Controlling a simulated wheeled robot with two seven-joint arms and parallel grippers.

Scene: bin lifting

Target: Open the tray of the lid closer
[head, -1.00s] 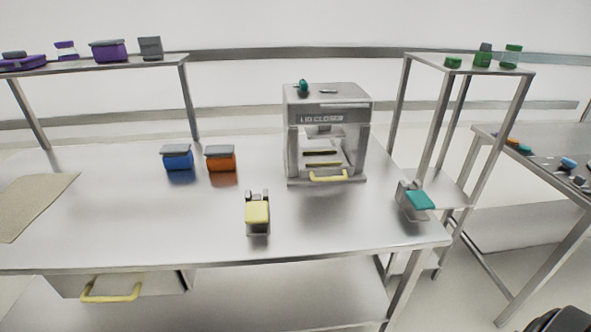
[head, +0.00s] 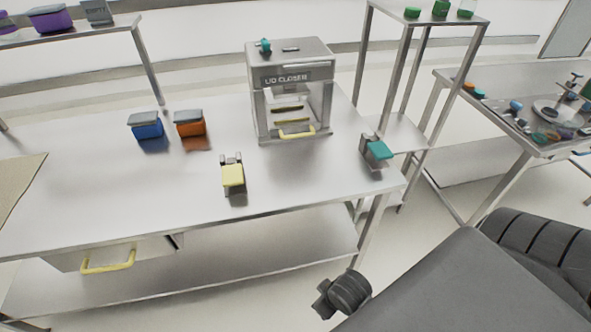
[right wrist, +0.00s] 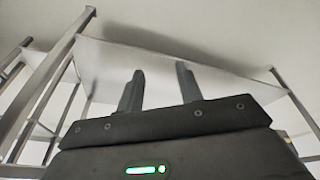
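The lid closer (head: 290,76), a grey box-shaped machine with its name on the front, stands at the back right of the steel table in the head view. The yellow handle (head: 296,131) of its tray sits low at the front, close against the base; the tray looks shut. My right gripper (right wrist: 160,75) shows in the right wrist view with its two dark fingers apart and nothing between them. In the head view dark parts of my right arm fill the lower right, well in front of the table and away from the lid closer. My left gripper is not in view.
On the table (head: 90,190) are a blue box (head: 146,130), an orange box (head: 190,128), a yellow-topped holder (head: 232,177) and a teal-topped holder (head: 378,150). A drawer with a yellow handle (head: 108,261) hangs below. A tall shelf stand (head: 427,85) is right of the lid closer.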

